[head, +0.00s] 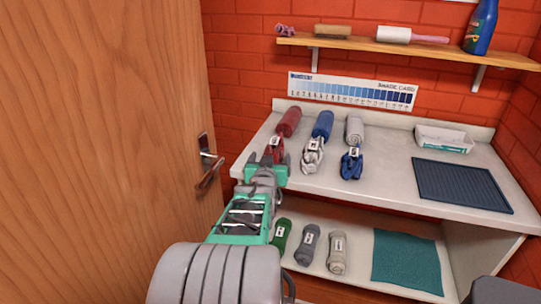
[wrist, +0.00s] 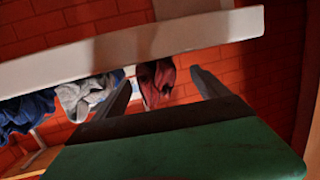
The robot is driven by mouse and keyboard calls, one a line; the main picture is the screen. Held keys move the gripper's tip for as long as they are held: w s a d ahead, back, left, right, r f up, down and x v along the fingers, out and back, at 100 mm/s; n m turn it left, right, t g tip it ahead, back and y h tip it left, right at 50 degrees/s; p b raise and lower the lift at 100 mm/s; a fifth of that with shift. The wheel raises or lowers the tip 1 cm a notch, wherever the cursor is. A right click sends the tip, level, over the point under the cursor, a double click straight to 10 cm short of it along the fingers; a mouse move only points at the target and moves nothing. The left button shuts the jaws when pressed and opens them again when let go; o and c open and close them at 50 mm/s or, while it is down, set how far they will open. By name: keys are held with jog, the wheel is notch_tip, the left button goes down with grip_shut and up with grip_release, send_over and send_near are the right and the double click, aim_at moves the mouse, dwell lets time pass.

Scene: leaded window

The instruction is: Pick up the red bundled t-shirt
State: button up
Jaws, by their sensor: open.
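The red bundled t-shirt (head: 275,146) lies with a small white tag at the left front of the pale counter (head: 425,185), in front of a red roll. My gripper (head: 274,160) is open at the counter's front edge, right before the bundle, and partly hides it. In the wrist view, which looks upside down, the red bundle (wrist: 155,83) shows between the two spread fingers of my gripper (wrist: 163,90), beyond their tips or near them. I cannot tell whether they touch it.
A grey-white bundle (head: 312,155) is close on the right, then a blue bundle (head: 351,164). Red (head: 289,121), blue (head: 323,124) and grey (head: 354,129) rolls lie behind. A lower shelf holds more rolls (head: 308,242). A wooden door (head: 95,150) stands at left.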

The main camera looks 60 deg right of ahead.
jog(key=x, duration=0.6)
jog(key=shift+s+d+r, duration=0.15)
jog(key=shift+s+d, duration=0.05)
jog(key=shift+d, duration=0.1)
jog(key=shift+c, duration=0.2)
jog(key=c, duration=1.5)
